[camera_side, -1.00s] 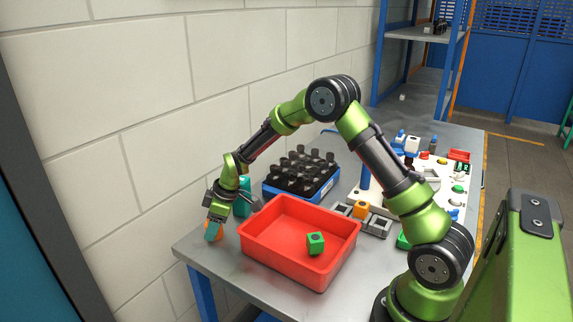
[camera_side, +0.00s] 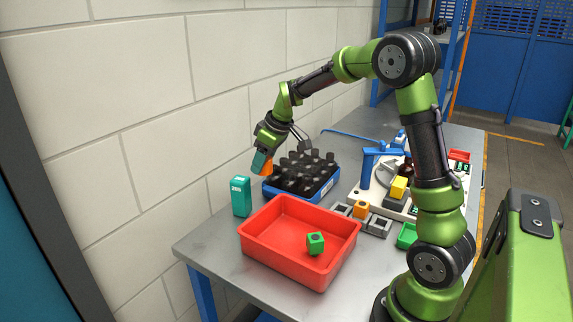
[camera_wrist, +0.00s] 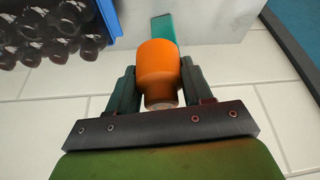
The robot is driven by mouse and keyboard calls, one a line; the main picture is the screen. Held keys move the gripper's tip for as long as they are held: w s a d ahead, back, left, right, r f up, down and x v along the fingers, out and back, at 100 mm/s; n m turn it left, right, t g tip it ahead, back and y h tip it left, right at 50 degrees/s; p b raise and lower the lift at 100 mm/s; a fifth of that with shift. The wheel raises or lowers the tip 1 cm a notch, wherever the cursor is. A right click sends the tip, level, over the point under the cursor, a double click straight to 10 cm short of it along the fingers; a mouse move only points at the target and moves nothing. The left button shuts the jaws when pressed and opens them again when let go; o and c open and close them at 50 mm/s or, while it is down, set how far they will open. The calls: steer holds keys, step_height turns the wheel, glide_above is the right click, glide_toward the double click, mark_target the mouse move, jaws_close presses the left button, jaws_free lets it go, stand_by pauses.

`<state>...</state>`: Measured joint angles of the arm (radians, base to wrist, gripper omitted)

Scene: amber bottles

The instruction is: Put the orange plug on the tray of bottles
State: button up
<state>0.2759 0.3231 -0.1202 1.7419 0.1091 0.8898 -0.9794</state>
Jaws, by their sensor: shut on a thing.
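The orange plug (camera_wrist: 158,64) is held between the two fingers of my gripper (camera_wrist: 158,85) in the wrist view. In the side view the plug (camera_side: 263,167) shows just under my gripper (camera_side: 262,160), raised above the table. My gripper is shut on it. The tray of bottles (camera_side: 277,196) is blue, with several dark bottles standing in rows. My gripper is over or near the tray's left end; the exact gap cannot be told. The tray edge also shows at the upper left of the wrist view (camera_wrist: 113,17).
A teal box (camera_side: 241,197) stands left of the tray. A red bin (camera_side: 262,250) with a green cube (camera_side: 315,243) lies in front. An orange block (camera_side: 361,209) and grey blocks are to the right, near a white board with coloured parts. A wall is behind.

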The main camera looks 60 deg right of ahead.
steer(key=s+d+m+g+h, duration=0.1)
steer(key=s+d+m+h, duration=0.3)
steer(key=s+d+m, duration=0.85)
steer(key=n, duration=0.2)
glide_above(302, 157)
steer(key=s+a, duration=0.1)
steer(key=shift+s+a+f, duration=0.15)
steer(key=shift+a+f, duration=0.05)
steer(key=shift+f, duration=2.3)
steer(key=shift+f, duration=0.2)
steer(key=o, duration=1.1)
